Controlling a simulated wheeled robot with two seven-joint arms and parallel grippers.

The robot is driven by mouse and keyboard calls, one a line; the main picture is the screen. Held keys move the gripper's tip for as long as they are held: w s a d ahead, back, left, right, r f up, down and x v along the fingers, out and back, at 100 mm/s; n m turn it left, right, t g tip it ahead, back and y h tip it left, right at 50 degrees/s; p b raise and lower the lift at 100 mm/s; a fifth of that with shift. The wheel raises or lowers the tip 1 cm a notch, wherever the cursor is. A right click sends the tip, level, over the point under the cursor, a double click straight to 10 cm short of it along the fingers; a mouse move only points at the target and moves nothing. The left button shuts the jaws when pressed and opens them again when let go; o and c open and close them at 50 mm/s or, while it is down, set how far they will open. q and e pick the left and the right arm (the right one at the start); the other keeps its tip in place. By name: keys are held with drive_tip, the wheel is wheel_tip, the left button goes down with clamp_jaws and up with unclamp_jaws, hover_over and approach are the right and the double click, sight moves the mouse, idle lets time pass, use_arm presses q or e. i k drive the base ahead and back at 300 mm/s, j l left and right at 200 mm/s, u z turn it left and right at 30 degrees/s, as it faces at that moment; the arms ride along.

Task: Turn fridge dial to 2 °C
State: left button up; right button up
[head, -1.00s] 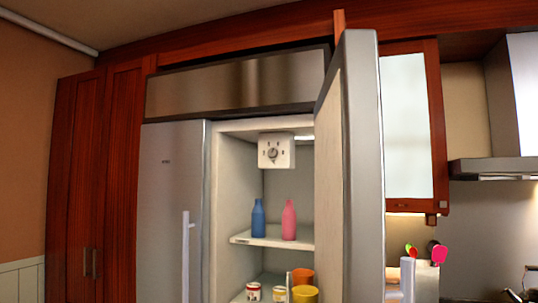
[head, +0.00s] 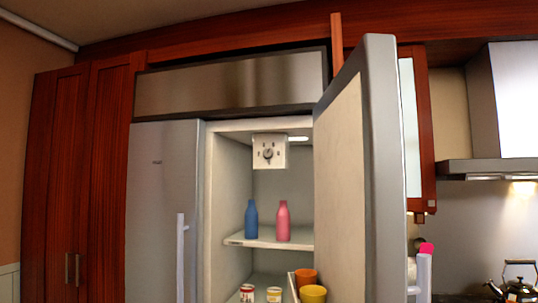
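The fridge (head: 167,190) stands ahead, with its right door (head: 342,175) swung open toward me and its left door shut. The dial (head: 268,154) is a small round knob on a white square panel at the top of the open compartment, with marks around it. The marks are too small to read, so I cannot tell its setting. Neither of my grippers is in the head view.
A blue bottle (head: 251,220) and a pink bottle (head: 283,221) stand on the shelf (head: 262,240) below the dial. Cans and orange and yellow cups (head: 313,294) are lower down. The open door bounds the right side. A kettle (head: 519,288) is far right.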

sight(268, 153)
drive_tip(key=i+j, duration=0.55)
drive_tip(key=i+j+z, duration=0.2)
drive_tip(key=z, duration=0.2)
drive_tip(key=i+j+z, duration=0.2)
drive_tip(key=j+z, duration=0.2)
drive_tip(key=i+j+z, duration=0.15)
drive_tip(key=j+z, duration=0.25)
drive_tip(key=l+z, duration=0.1)
drive_tip(key=z, duration=0.25)
